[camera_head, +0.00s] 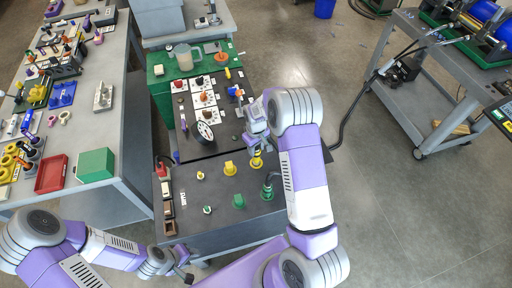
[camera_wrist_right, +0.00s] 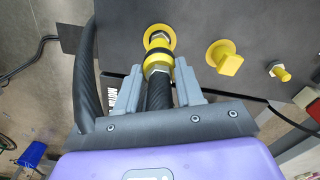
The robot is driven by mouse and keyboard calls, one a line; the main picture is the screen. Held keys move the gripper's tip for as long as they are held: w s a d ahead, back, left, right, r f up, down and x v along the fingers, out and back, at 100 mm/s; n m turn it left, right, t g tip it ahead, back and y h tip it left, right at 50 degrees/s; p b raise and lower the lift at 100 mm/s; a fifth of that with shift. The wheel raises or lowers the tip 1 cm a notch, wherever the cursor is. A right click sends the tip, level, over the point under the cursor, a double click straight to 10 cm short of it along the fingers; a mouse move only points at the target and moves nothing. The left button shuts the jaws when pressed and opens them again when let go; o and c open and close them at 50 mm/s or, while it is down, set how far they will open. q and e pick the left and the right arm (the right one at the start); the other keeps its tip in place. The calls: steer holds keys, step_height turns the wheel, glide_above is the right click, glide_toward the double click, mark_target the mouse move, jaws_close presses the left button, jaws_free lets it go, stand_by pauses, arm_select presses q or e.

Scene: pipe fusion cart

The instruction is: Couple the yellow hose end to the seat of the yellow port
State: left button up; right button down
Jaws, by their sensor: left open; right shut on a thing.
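The yellow port (camera_wrist_right: 172,32) is a round yellow flange with a metal fitting in its middle, on the dark panel. The yellow hose end (camera_wrist_right: 157,58), a yellow collar with black rings on a black hose (camera_wrist_right: 158,93), is in line with the fitting and overlaps the flange's near edge in the wrist view. I cannot tell whether it is seated. My right gripper (camera_wrist_right: 156,78) is shut on the hose end, with a finger on each side. In the head view the right gripper (camera_head: 257,142) is over the cart. My left gripper (camera_head: 184,274) is open and empty at the lower left.
A yellow square-headed plug (camera_wrist_right: 228,60) and a small yellow fitting (camera_wrist_right: 280,72) stand beside the port. Green fittings (camera_head: 239,201) are on the same cart top, one with a black hose. A crowded workbench (camera_head: 110,125) is at left. Open floor lies right of the cart.

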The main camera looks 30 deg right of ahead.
steer(key=shift+f+b, duration=0.8)
steer(key=shift+f, duration=0.3)
steer(key=c, duration=0.6)
jaws_free()
steer(key=shift+r, duration=0.1)
step_height(320, 180, up, 8)
steer(key=shift+f, duration=0.2)
steer(key=shift+p, duration=0.3)
